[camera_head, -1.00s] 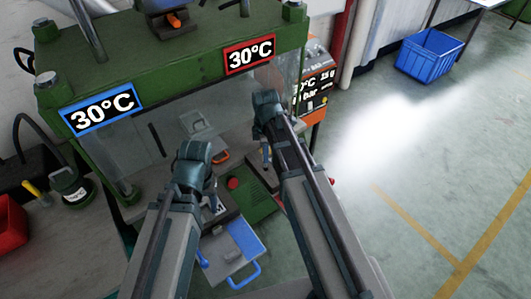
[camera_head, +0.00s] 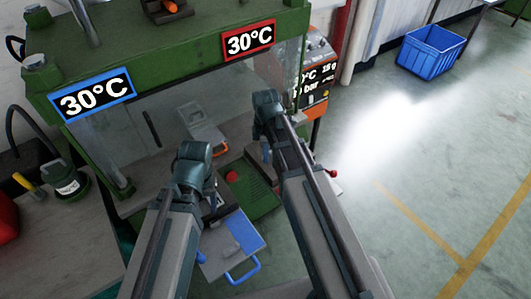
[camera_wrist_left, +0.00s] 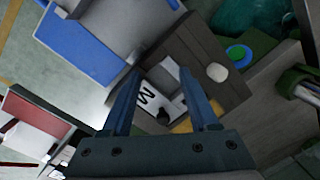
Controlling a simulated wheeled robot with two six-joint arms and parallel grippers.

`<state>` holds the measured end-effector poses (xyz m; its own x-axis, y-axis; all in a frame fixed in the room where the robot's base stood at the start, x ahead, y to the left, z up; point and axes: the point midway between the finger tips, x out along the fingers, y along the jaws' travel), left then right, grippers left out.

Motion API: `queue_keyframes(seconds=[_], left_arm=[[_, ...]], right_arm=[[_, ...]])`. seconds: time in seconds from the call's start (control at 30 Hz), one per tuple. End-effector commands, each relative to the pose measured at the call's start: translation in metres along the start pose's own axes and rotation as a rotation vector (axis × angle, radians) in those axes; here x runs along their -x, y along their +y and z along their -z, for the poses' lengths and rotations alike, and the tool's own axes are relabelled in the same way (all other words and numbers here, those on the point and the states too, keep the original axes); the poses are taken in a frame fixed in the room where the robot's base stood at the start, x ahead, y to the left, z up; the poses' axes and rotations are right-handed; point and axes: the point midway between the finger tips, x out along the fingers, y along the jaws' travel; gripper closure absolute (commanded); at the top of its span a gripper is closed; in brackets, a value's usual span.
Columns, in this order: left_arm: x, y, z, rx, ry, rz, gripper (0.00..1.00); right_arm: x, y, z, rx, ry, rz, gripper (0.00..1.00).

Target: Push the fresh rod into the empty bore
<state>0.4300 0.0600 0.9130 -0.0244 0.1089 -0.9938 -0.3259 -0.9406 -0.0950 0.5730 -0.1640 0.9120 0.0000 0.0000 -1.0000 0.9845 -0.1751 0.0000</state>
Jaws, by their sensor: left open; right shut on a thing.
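My left gripper (camera_wrist_left: 157,100) is open in the left wrist view, its two blue fingers apart. Between and beyond them lies a pale piece with a black letter (camera_wrist_left: 147,97), beside a dark block (camera_wrist_left: 215,88) with a white round spot. No contact with the fingers shows. In the head view my left arm hides most of this gripper. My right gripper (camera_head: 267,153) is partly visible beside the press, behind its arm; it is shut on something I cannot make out. I cannot identify the fresh rod or the empty bore in either view.
The green press (camera_head: 180,58) with two 30°C displays stands ahead. A plate with an orange handle (camera_head: 205,127) is inside; a blue-handled plate (camera_head: 228,247) lies in front. A red button (camera_head: 232,176) is between the arms. The floor at right is clear before a blue crate (camera_head: 432,52).

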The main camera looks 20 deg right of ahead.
Motion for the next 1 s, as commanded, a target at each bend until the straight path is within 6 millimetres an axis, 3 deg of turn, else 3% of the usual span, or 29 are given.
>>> queue_keyframes(seconds=[0.23, 0.27, 0.4, 0.47, 0.8, 1.0], left_arm=[[0.000, 0.000, 0.000, 0.000, 0.000, 0.000, 0.40], [0.000, 0.000, 0.000, 0.000, 0.000, 0.000, 0.40], [0.000, 0.000, 0.000, 0.000, 0.000, 0.000, 0.40], [0.000, 0.000, 0.000, 0.000, 0.000, 0.000, 0.40], [0.001, 0.000, 0.000, 0.000, 0.000, 0.000, 0.40], [0.012, -0.001, -0.001, 0.000, 0.000, 0.000, 0.40]], right_arm=[[0.000, 0.000, 0.000, 0.000, 0.000, 0.000, 1.00], [0.000, 0.000, 0.000, 0.000, 0.000, 0.000, 0.73], [0.000, 0.000, 0.000, 0.000, 0.000, 0.000, 0.48], [0.000, 0.000, 0.000, 0.000, 0.000, 0.000, 0.40], [0.001, 0.000, 0.000, 0.000, 0.000, 0.000, 0.40], [0.012, 0.000, 0.000, 0.000, 0.000, 0.000, 0.40]])
